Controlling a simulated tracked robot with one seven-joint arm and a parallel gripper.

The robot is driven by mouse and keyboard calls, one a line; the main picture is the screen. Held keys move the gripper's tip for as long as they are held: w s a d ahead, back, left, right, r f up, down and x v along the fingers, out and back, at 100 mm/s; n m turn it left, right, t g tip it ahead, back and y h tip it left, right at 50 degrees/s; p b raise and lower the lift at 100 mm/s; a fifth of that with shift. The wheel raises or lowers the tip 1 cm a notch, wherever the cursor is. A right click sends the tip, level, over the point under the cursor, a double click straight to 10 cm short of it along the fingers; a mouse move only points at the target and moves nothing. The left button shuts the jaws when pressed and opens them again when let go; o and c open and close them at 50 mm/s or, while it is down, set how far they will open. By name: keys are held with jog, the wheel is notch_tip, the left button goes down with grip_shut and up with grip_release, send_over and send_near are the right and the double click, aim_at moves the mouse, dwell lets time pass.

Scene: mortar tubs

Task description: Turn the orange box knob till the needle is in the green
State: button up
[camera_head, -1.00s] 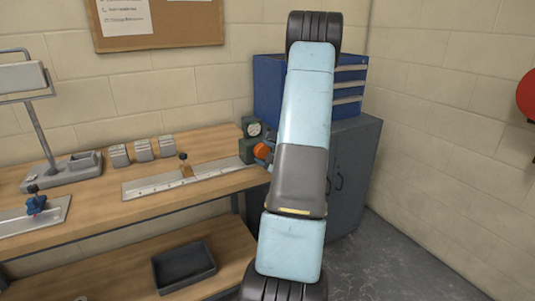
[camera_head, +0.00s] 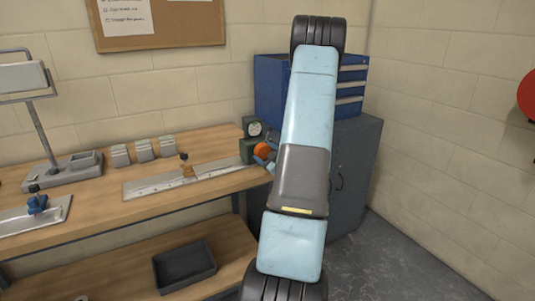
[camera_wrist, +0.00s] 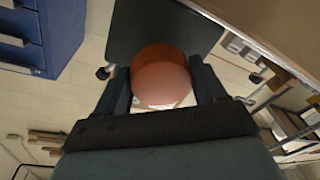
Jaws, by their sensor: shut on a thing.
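The orange knob (camera_head: 263,150) sits on the front of a dark green box (camera_head: 248,152) at the right end of the workbench. A round gauge (camera_head: 254,128) with a pale face is mounted above the box; its needle and any green zone are too small to read. In the wrist view the knob (camera_wrist: 160,75) fills the space between the two dark fingers of my gripper (camera_wrist: 163,88). My gripper is shut on the knob, one finger on each side. In the head view my arm partly hides the gripper (camera_head: 267,157).
A steel ruler plate (camera_head: 215,177) with a small clamp lies left of the box. Several grey blocks (camera_head: 144,150) stand behind it. A blue drawer cabinet (camera_head: 268,85) stands behind my arm on a grey cupboard (camera_head: 352,170). A black tray (camera_head: 184,267) is on the lower shelf.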

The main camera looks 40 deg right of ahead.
jog(key=m, duration=0.4)
jog(key=m+h, duration=0.1)
jog(key=m, duration=0.3)
jog(key=shift+t, duration=0.4)
jog(key=m+h, duration=0.1)
jog(key=m, duration=0.3)
jog(key=shift+f, duration=0.1)
jog(key=shift+m+h, duration=0.4)
jog(key=shift+m, duration=1.6)
jog(key=shift+s, duration=0.1)
jog(key=o, duration=1)
jog(key=shift+a, duration=0.1)
